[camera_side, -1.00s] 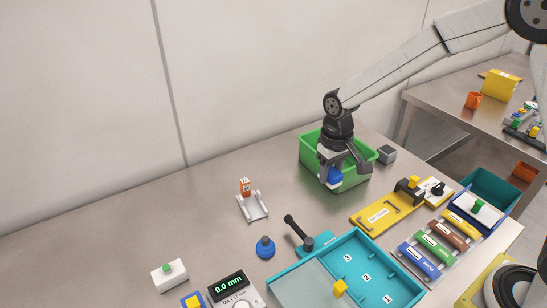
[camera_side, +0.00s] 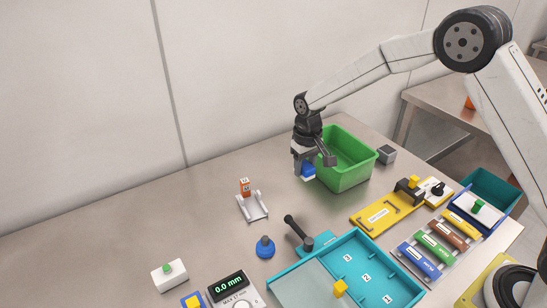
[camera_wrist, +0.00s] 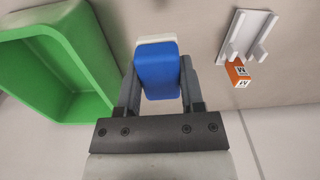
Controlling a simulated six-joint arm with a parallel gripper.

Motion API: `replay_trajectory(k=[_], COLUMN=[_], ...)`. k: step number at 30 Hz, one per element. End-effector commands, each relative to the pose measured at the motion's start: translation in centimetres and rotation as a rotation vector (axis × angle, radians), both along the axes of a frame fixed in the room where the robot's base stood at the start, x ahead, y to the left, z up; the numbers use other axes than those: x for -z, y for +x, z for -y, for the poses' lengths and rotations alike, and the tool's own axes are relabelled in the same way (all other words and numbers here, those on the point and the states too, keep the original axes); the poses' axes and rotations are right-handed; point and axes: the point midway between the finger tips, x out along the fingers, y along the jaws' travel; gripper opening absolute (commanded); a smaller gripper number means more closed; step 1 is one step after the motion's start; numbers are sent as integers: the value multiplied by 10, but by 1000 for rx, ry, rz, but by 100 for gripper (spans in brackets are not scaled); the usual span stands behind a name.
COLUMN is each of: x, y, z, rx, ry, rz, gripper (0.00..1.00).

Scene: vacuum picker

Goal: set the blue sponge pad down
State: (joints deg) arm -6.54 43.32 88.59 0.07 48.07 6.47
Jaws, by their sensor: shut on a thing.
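The blue sponge pad (camera_side: 308,171) is in my gripper (camera_side: 312,163), just left of the green bin in the side view. The wrist view shows the blue pad (camera_wrist: 157,70) between the two fingers of my gripper (camera_wrist: 157,84), with a white layer at its far end. My gripper is shut on it. The pad appears to be above the table, but its exact height is hard to tell.
The green bin (camera_side: 363,174) stands close on the right of my gripper; it also shows at left in the wrist view (camera_wrist: 85,45). A white stand (camera_side: 254,208) with an orange block (camera_side: 245,187) is to the left. Bare table lies between them.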

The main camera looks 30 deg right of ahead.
Motion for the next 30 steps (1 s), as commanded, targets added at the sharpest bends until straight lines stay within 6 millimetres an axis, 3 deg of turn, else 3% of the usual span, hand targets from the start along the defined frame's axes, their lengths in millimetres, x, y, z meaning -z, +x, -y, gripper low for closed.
replay_trajectory(k=[16,30], x=[50,59], y=[45,53], z=[-4,-5], rx=[0,0], ry=[0,0], rz=[-1,0], gripper=[0,0])
